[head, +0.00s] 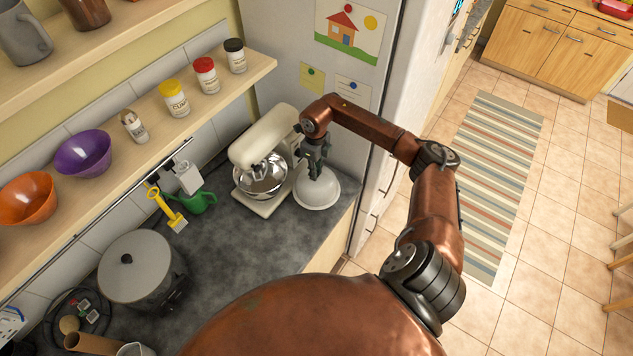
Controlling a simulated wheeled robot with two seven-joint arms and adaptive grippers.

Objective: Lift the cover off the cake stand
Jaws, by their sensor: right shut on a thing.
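The white domed cover (322,191) is at the right end of the grey counter, beside the stand mixer. My right gripper (317,170) reaches down onto its top from above and is shut on it, at what looks like the knob. The fingers hide the knob itself. The cover looks upright. I cannot make out the cake stand apart from the cover, nor tell whether there is a gap beneath it. My left gripper is not in view.
A cream stand mixer (262,146) with a metal bowl stands close left of the cover. A green watering can (198,201) and a lidded pot (137,268) are farther left. A shelf (150,130) with jars and bowls runs above. The fridge (355,112) stands behind.

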